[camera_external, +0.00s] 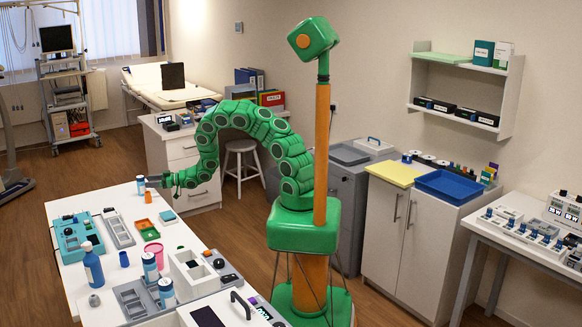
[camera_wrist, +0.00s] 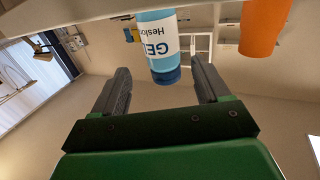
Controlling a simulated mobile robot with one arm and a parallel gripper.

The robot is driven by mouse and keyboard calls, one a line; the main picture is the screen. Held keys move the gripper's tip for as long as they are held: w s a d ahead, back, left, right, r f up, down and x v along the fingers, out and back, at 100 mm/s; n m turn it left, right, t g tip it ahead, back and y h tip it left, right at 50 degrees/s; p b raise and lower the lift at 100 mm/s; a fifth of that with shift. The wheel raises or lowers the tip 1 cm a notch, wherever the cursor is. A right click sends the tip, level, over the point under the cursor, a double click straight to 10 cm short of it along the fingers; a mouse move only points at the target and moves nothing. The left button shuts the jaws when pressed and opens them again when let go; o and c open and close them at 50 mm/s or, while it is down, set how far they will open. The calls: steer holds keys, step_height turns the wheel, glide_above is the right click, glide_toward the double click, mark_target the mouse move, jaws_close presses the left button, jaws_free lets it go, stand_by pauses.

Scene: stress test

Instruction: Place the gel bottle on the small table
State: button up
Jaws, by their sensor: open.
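The gel bottle (camera_external: 141,186) is light blue with a white label and stands near the far edge of the white worktable (camera_external: 106,200). In the wrist view the gel bottle (camera_wrist: 157,40) appears upside down, its "GEL" label and dark blue cap showing. My gripper (camera_external: 160,183) is open and low over the worktable, just right of the bottle. In the wrist view the two fingers of my gripper (camera_wrist: 162,82) are spread, with the bottle ahead in line with the gap between them. I cannot tell which piece of furniture is the small table.
An orange cup (camera_wrist: 264,25) stands close beside the bottle. Trays, a blue-green rack (camera_external: 72,238) and several other bottles, including a blue one (camera_external: 92,268), crowd the worktable nearer the camera. A round stool (camera_external: 240,146) and a drawer desk (camera_external: 185,150) stand behind my arm.

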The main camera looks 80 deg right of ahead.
mark_target(141, 182)
steer(key=shift+a+x, duration=0.15)
steer(key=shift+x, duration=1.15)
steer(key=shift+a+x, duration=0.1)
steer(key=shift+x, duration=1.2)
steer(key=shift+s, duration=0.1)
steer(key=c, duration=1.2)
steer(key=shift+r, duration=0.1)
